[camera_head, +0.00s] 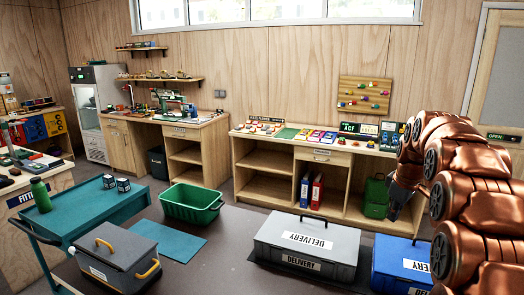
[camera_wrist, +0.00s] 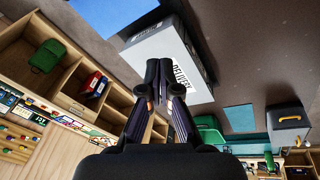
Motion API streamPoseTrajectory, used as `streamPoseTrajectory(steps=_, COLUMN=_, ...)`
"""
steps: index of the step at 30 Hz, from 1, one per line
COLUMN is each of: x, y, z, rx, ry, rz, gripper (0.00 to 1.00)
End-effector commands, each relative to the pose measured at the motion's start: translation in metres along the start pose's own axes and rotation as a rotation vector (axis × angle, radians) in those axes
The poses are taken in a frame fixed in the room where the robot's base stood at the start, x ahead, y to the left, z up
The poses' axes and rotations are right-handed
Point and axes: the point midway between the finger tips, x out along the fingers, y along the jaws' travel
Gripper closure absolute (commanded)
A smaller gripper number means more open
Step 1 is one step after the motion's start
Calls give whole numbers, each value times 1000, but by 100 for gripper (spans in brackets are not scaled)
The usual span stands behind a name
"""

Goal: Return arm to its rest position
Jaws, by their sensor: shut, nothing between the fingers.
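My arm (camera_head: 462,185), copper-coloured, rises at the right of the head view. My gripper (camera_head: 395,200) hangs at the arm's left side, in front of the low cabinet. In the wrist view my gripper (camera_wrist: 160,65) has its dark fingers together with nothing between them. The grey delivery box (camera_head: 305,247) stands below and to the left of the gripper in the head view. It also shows beyond the fingertips in the wrist view (camera_wrist: 190,75).
A blue delivery box (camera_head: 400,268) stands at the lower right, near my arm. A green crate (camera_head: 192,204), a grey toolbox (camera_head: 115,258) and a teal cart (camera_head: 90,212) stand to the left. The long wooden cabinet (camera_head: 330,158) runs behind; a green bag (camera_head: 375,197) sits in it.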

Motion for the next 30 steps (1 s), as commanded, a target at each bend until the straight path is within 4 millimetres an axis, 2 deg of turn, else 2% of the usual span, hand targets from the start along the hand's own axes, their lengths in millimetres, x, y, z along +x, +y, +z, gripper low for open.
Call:
streamPoseTrajectory(steps=1, x=-6, y=-17, z=2, rx=18, ry=-6, rz=-11, gripper=100)
streamPoseTrajectory(steps=8, x=-22, y=-87, z=18, rx=123, ry=-47, rz=-63, gripper=100)
streamPoseTrajectory(steps=14, x=-34, y=-148, z=40, rx=212, ry=-89, rz=-99, gripper=100)
streamPoseTrajectory(steps=23, x=-43, y=-240, z=89, rx=344, ry=-170, rz=-145, gripper=100)
streamPoseTrajectory(steps=30, x=-45, y=-310, z=137, rx=446, ry=-239, rz=-164, gripper=100)
